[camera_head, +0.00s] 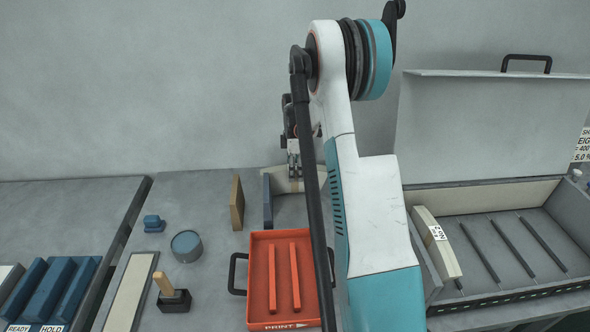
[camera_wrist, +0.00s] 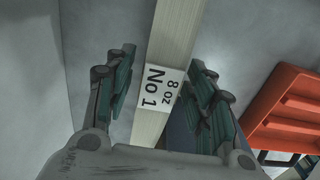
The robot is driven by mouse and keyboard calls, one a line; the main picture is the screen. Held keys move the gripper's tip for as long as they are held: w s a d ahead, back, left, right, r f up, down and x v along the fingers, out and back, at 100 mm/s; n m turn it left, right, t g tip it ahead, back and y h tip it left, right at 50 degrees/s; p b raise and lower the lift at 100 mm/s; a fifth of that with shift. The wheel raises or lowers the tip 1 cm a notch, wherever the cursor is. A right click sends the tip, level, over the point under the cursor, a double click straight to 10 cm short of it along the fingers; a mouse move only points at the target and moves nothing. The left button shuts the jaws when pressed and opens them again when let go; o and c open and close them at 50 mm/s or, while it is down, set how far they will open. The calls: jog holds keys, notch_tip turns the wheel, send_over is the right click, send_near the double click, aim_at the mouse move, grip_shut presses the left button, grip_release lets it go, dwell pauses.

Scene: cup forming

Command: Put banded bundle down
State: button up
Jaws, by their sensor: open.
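A long cream bundle with a white band reading "8 oz No 1" (camera_wrist: 166,35) lies between my gripper's fingers in the wrist view. My gripper (camera_wrist: 163,82) is open, with a finger on each side of the bundle and a visible gap on both sides. In the head view my gripper (camera_head: 293,163) is above the back of the bench, and a cream part of the bundle (camera_head: 282,184) shows below it, behind a blue upright plate (camera_head: 267,202). The bundle's underside is not visible.
A wooden upright plate (camera_head: 237,204) stands left of the blue one. An orange tray (camera_head: 262,239) with two bars is in front. An open grey box (camera_head: 485,197) at right holds a "No 2" bundle (camera_head: 437,245) and dark dividers. A stamp (camera_head: 174,298) and round tin (camera_head: 187,245) stand left.

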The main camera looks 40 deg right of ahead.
notch_tip(320, 180, up, 12)
jog(key=p, duration=0.3)
jog(key=shift+r, duration=0.15)
dwell(0.5)
jog(key=shift+o, duration=0.4)
dwell(1.5)
jog(key=f, duration=0.5)
jog(key=f+b, duration=0.1)
jog(key=f, duration=0.2)
jog(key=shift+s+a, duration=0.15)
jog(key=shift+a, duration=0.2)
jog(key=f, duration=0.1)
jog(key=f+b, duration=0.1)
jog(key=f, duration=0.1)
jog(key=f+b, duration=0.1)
jog(key=f, duration=0.1)
jog(key=shift+w+d, duration=0.25)
jog(key=shift+d, duration=0.05)
jog(key=shift+c, duration=0.5)
grip_shut()
